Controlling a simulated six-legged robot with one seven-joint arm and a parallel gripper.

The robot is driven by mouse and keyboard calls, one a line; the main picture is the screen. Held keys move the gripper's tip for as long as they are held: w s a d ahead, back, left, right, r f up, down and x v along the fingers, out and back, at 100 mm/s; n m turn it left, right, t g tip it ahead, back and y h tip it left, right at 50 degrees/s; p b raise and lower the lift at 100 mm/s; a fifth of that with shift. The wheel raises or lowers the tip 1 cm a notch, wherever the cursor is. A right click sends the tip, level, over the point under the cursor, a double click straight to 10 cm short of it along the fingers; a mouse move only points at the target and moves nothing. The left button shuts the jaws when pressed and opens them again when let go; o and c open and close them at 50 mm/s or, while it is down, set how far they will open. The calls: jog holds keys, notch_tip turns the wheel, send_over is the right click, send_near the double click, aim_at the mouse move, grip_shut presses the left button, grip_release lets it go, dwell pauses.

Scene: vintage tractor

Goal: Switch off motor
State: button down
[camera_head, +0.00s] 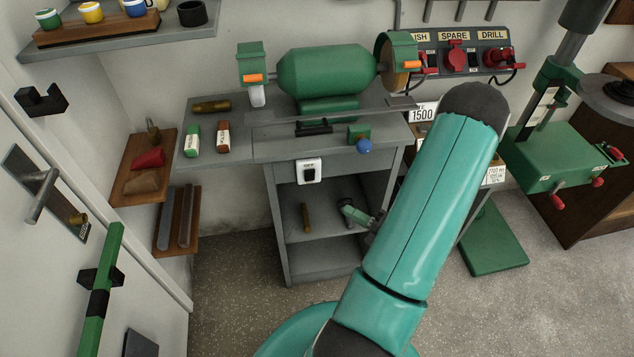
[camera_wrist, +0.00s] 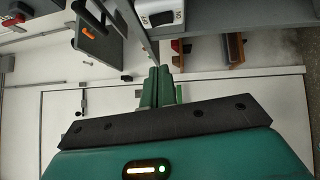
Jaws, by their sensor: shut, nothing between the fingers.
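The green motor (camera_head: 322,72) sits on top of a grey stand (camera_head: 270,150). A white switch box (camera_head: 309,171) with a black rocker is on the stand's front, below the top edge. The rocker's position is too small to tell. The switch box also shows at the top edge of the wrist view (camera_wrist: 158,14), partly cut off. My gripper (camera_head: 349,210) is in front of the stand's open shelves, below and right of the switch box and apart from it. Its green fingers (camera_wrist: 158,86) are shut and empty. My arm hides part of the stand's right side.
A blue-knobbed part (camera_head: 364,146) sticks out at the stand's front edge, right of the switch. A socket panel (camera_head: 460,52) with red plugs is on the back wall. A green drill press (camera_head: 560,155) stands at right. Floor left of the stand is clear.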

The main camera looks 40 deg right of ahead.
send_near(307, 174)
jog(key=w+a, duration=0.2)
jog(key=a, duration=0.2)
jog(key=w+d, duration=0.1)
jog(key=w, duration=0.1)
jog(key=w+d, duration=0.1)
jog(key=shift+w+d+r, duration=0.15)
jog(key=shift+w+d, duration=0.25)
jog(key=shift+w+d+r, duration=0.1)
jog(key=shift+w+r, duration=0.05)
jog(key=shift+w, duration=0.05)
jog(key=shift+s, duration=0.15)
